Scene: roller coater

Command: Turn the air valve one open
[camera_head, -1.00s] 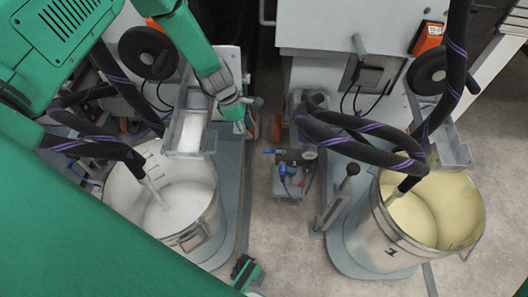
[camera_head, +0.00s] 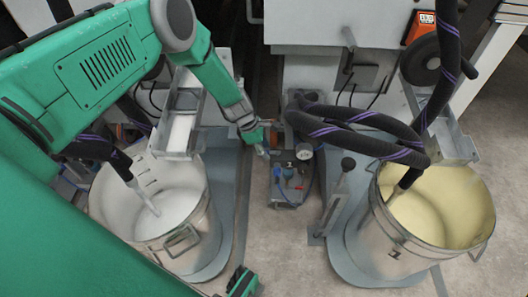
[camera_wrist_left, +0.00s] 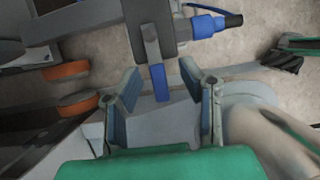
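The air valve unit (camera_head: 290,180) is a small grey block on the floor between the two drums, with blue fittings and a round gauge (camera_head: 304,151). My left gripper (camera_head: 264,146) is just to the upper left of this unit. In the left wrist view its two fingers (camera_wrist_left: 160,80) are spread apart, with a grey lever with a blue end (camera_wrist_left: 158,78) between them, apparently not clamped. A blue fitting with a black end (camera_wrist_left: 207,25) shows beyond. My right gripper (camera_head: 241,283) shows only in part at the bottom; its finger opening cannot be made out.
A steel drum with white contents (camera_head: 183,240) stands left, one with yellow contents (camera_head: 380,240) right. Dark hoses (camera_head: 350,125) hang above the right drum. A black-knobbed lever (camera_head: 335,195) stands right of the valve unit.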

